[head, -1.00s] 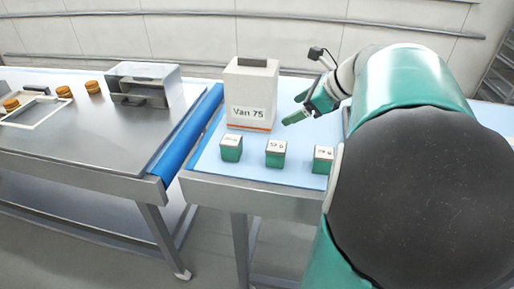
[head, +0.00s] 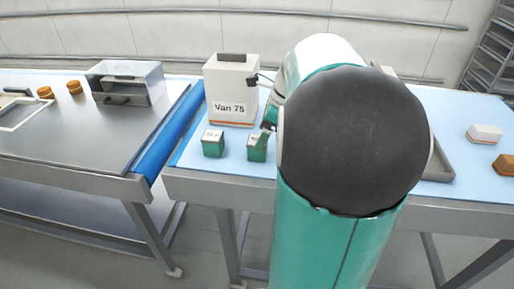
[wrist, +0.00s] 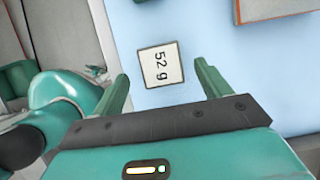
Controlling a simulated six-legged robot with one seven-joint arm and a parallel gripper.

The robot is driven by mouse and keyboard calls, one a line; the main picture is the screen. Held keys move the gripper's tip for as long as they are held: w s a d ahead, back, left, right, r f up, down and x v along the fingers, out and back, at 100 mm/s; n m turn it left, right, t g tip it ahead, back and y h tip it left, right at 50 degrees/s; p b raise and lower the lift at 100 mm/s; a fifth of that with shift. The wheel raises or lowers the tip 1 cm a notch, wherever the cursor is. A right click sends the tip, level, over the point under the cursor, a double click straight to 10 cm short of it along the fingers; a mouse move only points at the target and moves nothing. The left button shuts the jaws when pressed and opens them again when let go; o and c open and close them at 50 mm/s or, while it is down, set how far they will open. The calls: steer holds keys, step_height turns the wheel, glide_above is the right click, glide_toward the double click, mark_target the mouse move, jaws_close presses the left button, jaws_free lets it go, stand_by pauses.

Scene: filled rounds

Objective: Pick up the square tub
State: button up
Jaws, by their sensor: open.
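The square tubs are green with white labelled lids and stand in a row on the blue table top. The tub marked 52 g (head: 257,150) is partly covered by my arm in the head view. In the wrist view its square lid (wrist: 161,66) lies between and just ahead of the fingertips, with a gap on both sides. My gripper (wrist: 161,70) is open and empty, above this tub. In the head view my gripper (head: 268,126) is mostly hidden by my arm. Another tub (head: 213,144) stands to the left. The third tub is hidden behind my arm.
A white box marked Van 75 (head: 230,90) stands behind the tubs; an orange-edged corner (wrist: 280,8) shows in the wrist view. A grey tray (head: 440,165) and a white-topped block (head: 485,133) lie to the right. A blue roller (head: 170,135) borders the left table.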

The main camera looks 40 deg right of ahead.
steer(key=shift+x, duration=3)
steer(key=shift+w+d, duration=0.1)
steer(key=c, duration=1)
steer(key=shift+c, duration=0.4)
steer(key=shift+r, duration=0.1)
